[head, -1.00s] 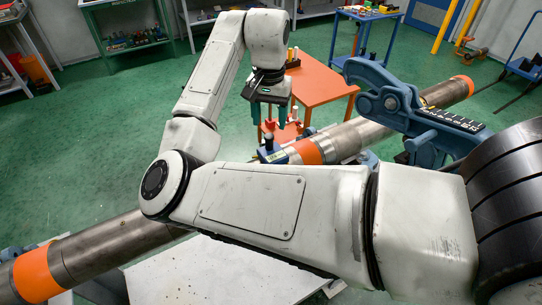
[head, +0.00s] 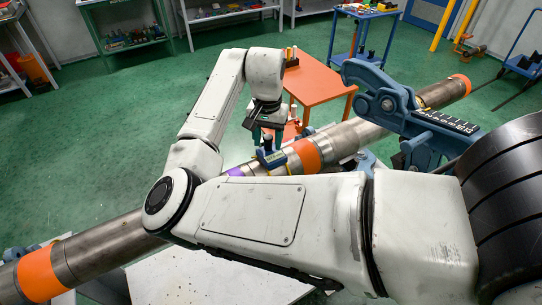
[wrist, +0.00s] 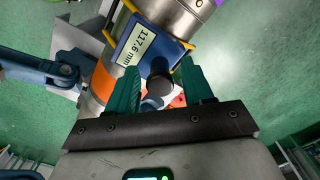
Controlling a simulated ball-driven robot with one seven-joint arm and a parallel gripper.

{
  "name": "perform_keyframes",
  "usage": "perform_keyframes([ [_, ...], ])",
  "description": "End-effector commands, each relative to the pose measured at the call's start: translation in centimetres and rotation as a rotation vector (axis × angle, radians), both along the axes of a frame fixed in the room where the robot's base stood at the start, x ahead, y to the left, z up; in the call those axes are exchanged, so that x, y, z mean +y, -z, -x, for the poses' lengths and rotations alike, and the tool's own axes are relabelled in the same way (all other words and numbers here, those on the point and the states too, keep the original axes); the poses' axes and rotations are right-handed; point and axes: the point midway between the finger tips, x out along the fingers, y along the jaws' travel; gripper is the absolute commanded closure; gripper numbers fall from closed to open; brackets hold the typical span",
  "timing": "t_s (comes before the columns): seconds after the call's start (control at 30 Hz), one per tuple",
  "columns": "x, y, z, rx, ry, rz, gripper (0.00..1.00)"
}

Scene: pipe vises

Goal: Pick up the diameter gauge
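The diameter gauge (head: 272,157) is a blue block with a dark upright knob, seated on the pipe beside an orange band in the head view. In the wrist view the gauge (wrist: 143,42) shows a "117.6 mm" label and yellow edge pieces. Its round black knob (wrist: 160,82) appears between my fingers. My gripper (wrist: 160,70) is open, its two teal fingers on either side of the knob with gaps showing. In the head view my gripper (head: 264,134) is just above the gauge; its fingertips are partly hidden there.
The long steel pipe (head: 340,140) runs diagonally under my arm, with orange bands and a purple mark. A blue pipe vise (head: 385,103) stands at the right. An orange table (head: 318,82) is behind my gripper.

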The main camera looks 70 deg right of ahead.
Motion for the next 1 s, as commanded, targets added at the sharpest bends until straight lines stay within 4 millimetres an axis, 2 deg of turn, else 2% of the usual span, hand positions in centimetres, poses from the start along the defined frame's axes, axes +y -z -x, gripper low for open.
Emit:
perform_keyframes([
  [0.07,-0.01,-0.02,0.0,0.0,0.0,0.0,0.57],
  [0.5,-0.01,-0.04,0.0,0.0,0.0,0.0,0.99],
  [1.0,-0.01,-0.05,-0.02,-0.001,-0.001,0.0,1.0],
])
